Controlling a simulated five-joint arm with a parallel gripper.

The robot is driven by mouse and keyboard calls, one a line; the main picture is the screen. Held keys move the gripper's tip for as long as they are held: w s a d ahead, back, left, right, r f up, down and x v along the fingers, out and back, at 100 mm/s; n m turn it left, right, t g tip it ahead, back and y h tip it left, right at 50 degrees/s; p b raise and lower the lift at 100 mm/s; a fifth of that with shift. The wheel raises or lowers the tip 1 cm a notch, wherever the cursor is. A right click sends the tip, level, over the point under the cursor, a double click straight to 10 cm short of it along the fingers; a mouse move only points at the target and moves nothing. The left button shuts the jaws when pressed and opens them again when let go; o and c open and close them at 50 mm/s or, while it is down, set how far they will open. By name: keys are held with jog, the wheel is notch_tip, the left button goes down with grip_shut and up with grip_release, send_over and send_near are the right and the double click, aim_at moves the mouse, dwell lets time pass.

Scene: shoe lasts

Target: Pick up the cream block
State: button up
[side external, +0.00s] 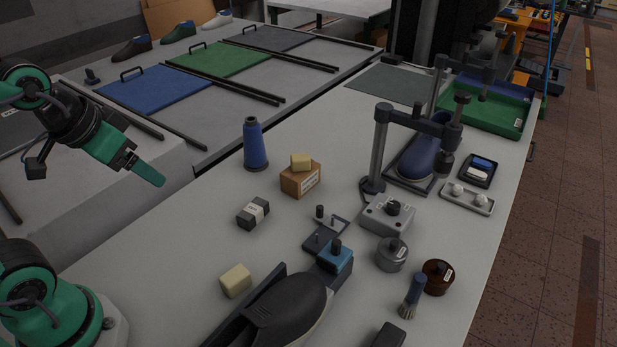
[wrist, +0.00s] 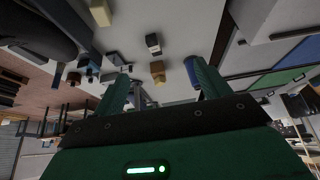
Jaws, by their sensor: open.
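Two cream blocks show. One cream block (side external: 236,281) lies on the bench at the near left, left of the black shoe; the wrist view shows it at the top edge (wrist: 101,12). Another, smaller cream block (side external: 301,162) sits on a brown cardboard box (side external: 301,180); the box appears between my fingers in the wrist view (wrist: 158,77). My gripper (side external: 150,174) is raised at the left, well apart from both blocks. Its two green fingers (wrist: 160,88) are spread with nothing held between them.
A blue thread cone (side external: 255,147) stands left of the box, and a grey labelled block (side external: 253,213) lies in front. A black shoe (side external: 275,315), a brush (side external: 411,297) and round tins crowd the near right. The bench between grey block and near cream block is clear.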

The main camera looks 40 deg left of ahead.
jog(key=n+g, duration=0.5)
jog(key=n, duration=1)
send_over(234, 275)
jog(key=f, duration=1.5)
jog(key=shift+a+f, duration=0.1)
jog(key=shift+a, duration=0.15)
jog(key=shift+s+d+f+n+g, duration=0.1)
jog(key=shift+d+f+n+g, duration=0.25)
jog(key=shift+f+n, duration=0.25)
jog(key=shift+f, duration=1.3)
jog(key=shift+a+f, duration=0.1)
jog(key=shift+f, duration=2.5)
